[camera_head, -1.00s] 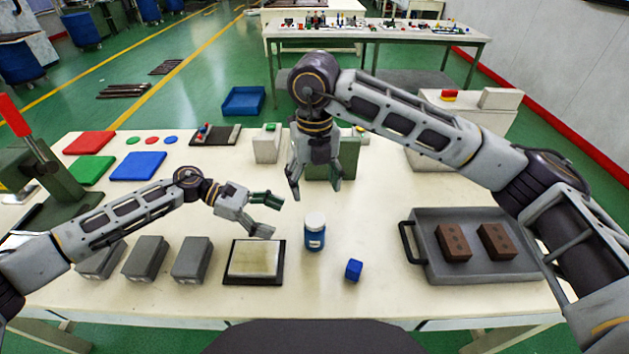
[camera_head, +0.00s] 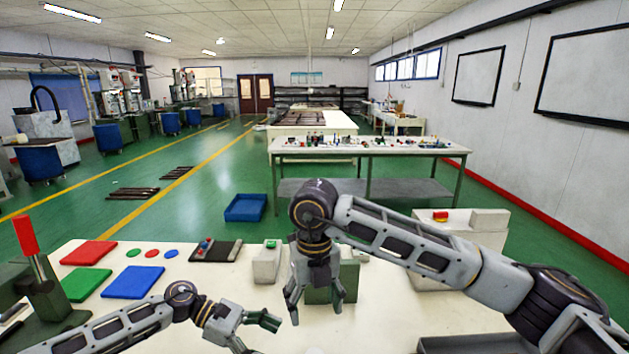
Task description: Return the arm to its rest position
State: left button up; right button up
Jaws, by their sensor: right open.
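My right arm (camera_head: 425,250) reaches in from the right and bends down at its elbow. My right gripper (camera_head: 316,312) hangs over the table, fingers down, open and empty, in front of a green block-like fixture (camera_head: 347,283). My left arm (camera_head: 125,325) comes in low from the left. My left gripper (camera_head: 256,336) points right with its fingers apart and nothing between them; its lower part is close to the picture's bottom edge.
The white table (camera_head: 215,280) holds red (camera_head: 89,252), green (camera_head: 86,284) and blue (camera_head: 133,282) mats. A grey button box (camera_head: 266,264) stands left of my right gripper. A dark tray edge (camera_head: 470,344) shows at bottom right. A blue bin (camera_head: 245,207) sits on the floor behind.

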pick_arm(q)
jog(key=shift+r+p, duration=2)
jog(key=shift+r, duration=0.45)
pick_arm(e)
jog(key=shift+r, duration=2.45)
pick_arm(q)
jog(key=shift+r+p, duration=0.55)
pick_arm(e)
jog(key=shift+r, duration=0.55)
